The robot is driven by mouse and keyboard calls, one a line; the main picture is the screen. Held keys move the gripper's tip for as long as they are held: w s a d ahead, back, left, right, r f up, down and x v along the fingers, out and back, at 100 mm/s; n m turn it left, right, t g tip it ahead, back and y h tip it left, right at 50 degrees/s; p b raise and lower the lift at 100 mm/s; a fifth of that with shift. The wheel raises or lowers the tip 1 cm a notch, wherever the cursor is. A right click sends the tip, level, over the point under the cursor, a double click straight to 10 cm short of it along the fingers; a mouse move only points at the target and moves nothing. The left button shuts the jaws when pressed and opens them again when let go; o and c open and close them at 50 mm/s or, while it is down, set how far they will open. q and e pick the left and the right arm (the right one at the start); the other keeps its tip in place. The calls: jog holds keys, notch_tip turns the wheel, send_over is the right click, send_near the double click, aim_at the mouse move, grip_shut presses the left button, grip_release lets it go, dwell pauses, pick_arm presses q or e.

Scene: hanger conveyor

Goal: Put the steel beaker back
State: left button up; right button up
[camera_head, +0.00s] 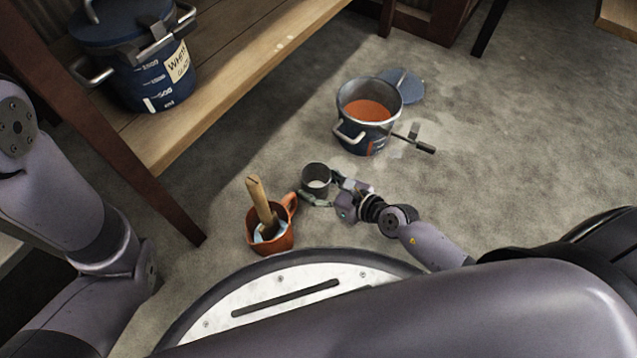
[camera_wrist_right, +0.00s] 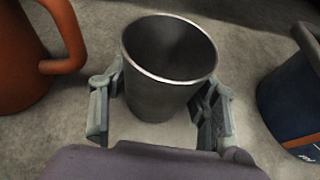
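The steel beaker (camera_head: 316,178) is a small grey metal cup with an open top, near the middle of the head view. It also shows in the right wrist view (camera_wrist_right: 165,75), with its open mouth facing up. My right gripper (camera_head: 327,194) has one finger on each side of the beaker, and both fingers appear to press against its wall. Whether its base touches the floor is hard to tell. My left arm shows at the left of the head view, but its gripper is out of view.
A terracotta jug (camera_head: 270,236) with a wooden-handled tool stands close left of the beaker. A blue pot (camera_head: 366,135) of orange contents stands beyond, with a lid (camera_head: 404,84) behind it and a dark-handled tool at its right. A wooden shelf (camera_head: 217,82) holds a lidded blue pot (camera_head: 140,70).

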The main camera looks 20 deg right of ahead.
aim_at(328, 189)
jog(key=o, duration=0.3)
jog(key=shift+o, duration=0.2)
jog(key=shift+r, duration=0.15)
jog(key=p+v, duration=0.2)
jog(key=v, duration=0.4)
jog(key=shift+s+p, duration=0.1)
jog(key=shift+p, duration=0.2)
jog(key=v, duration=0.6)
